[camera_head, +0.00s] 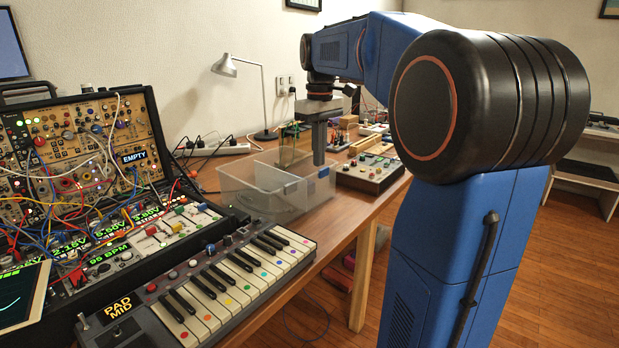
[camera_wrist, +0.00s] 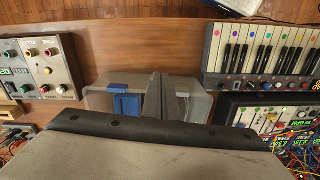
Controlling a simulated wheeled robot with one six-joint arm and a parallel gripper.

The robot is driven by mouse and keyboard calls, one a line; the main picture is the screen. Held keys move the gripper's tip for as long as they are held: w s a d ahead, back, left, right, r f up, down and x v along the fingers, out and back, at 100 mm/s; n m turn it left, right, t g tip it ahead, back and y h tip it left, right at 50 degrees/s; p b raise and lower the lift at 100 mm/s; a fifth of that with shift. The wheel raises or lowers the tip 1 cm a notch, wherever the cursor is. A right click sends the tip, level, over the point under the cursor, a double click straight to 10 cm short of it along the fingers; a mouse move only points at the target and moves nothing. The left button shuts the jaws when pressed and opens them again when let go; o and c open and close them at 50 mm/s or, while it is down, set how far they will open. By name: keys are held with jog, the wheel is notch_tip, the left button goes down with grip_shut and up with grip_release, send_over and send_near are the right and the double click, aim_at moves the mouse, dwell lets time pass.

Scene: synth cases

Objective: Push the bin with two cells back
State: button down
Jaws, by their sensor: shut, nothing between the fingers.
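The bin (camera_head: 258,203) is a clear plastic box on the wooden bench, between the keyboard and a button box. The fingers (camera_wrist: 158,90) cover part of the bin in the wrist view. I cannot tell whether they touch it.
A keyboard (camera_head: 235,280) and a synth case (camera_head: 90,160) stand left of the bin. A button box (camera_head: 368,170) stands to its right. A desk lamp (camera_head: 265,100) and cables are behind. A bare strip of bench (camera_wrist: 150,40) lies along the front.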

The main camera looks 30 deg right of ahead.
jog(key=w+f, duration=0.4)
jog(key=f, duration=0.6)
jog(key=shift+a, duration=0.3)
